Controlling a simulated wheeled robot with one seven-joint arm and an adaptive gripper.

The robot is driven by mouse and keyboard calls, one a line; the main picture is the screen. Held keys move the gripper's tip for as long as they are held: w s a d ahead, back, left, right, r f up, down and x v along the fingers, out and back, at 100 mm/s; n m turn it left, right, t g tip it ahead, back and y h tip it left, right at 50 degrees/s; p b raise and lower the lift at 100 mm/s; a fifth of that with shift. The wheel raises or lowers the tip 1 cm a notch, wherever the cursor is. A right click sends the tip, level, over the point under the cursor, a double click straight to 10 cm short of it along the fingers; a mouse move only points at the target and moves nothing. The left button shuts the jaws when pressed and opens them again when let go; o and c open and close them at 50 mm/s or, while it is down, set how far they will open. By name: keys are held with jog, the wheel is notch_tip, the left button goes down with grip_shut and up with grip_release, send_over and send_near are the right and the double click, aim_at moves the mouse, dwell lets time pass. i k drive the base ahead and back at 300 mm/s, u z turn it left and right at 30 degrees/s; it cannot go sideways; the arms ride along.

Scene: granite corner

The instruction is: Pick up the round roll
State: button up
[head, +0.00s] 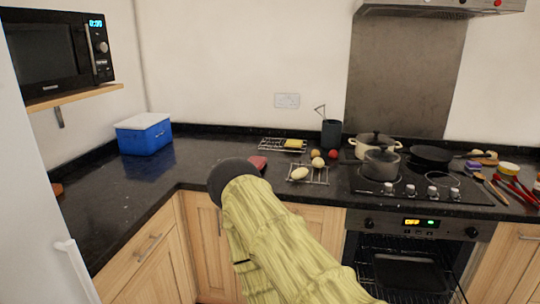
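A pale rounded item (300,173) lies on the front wire rack (322,178) on the dark counter, left of the hob; it looks like the round roll, but it is too small to be sure. A small tan round item (318,162) sits just behind it, and I cannot tell whether that is a roll too. My arm, in a yellow sleeve, reaches up from the bottom and ends in a dark rounded part left of the rack, apart from the pale item. No gripper fingers show.
A blue box with a white lid (144,134) stands in the left corner. A pink-red item (258,162) lies beside my arm's end. A red round item (333,154), a dark utensil holder (331,133) and pots (381,164) on the hob stand close to the rack. The left counter is mostly clear.

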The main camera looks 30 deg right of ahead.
aim_at(318, 162)
jog(key=z, duration=0.2)
jog(key=i, duration=1.2)
jog(key=z, duration=0.65)
